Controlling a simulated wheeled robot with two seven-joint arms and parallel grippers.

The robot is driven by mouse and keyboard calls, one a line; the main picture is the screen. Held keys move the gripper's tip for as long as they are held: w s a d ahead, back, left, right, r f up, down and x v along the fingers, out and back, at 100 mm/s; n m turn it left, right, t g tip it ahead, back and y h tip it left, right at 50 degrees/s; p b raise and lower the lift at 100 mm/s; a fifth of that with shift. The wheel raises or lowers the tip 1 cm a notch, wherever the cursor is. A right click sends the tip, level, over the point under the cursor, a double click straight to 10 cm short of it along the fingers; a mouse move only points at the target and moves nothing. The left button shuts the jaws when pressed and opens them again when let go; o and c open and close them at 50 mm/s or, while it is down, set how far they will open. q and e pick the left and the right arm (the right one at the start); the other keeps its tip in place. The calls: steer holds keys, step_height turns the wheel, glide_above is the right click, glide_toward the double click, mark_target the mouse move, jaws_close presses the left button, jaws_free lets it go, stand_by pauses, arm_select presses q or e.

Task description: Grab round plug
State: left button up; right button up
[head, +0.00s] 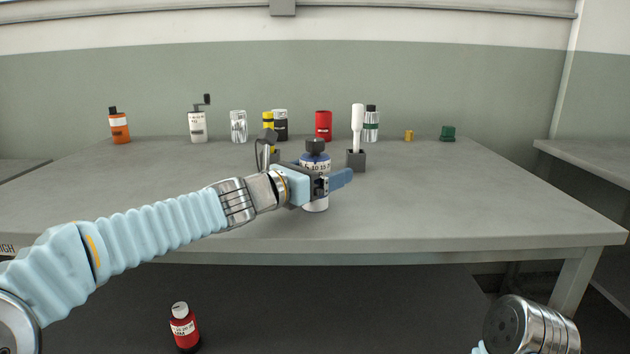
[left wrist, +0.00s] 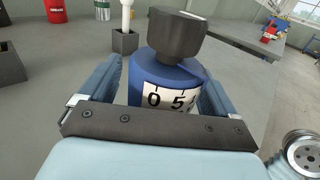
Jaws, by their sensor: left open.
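My left gripper (head: 328,183) is open, with its blue fingers on either side of a round blue-and-white body (head: 316,200) with a dark knob on top and a numbered scale. In the left wrist view, this body (left wrist: 160,78) stands upright between the two fingers (left wrist: 170,92); I cannot tell whether they touch it. No part is clearly marked as the round plug. A small brass cylinder (head: 408,135) and a dark green piece (head: 447,132) stand at the back right of the table. My right gripper is out of view.
On the grey table (head: 450,205), a white-handled tool stands in a dark block (head: 356,161) just behind the gripper. A red can (head: 323,124), several bottles and a silver can (head: 238,126) line the back. A red bottle (head: 184,328) is low at front left. The table's right side is clear.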

arm_select(q)
steer(key=shift+c, duration=0.2)
steer(key=c, duration=1.1)
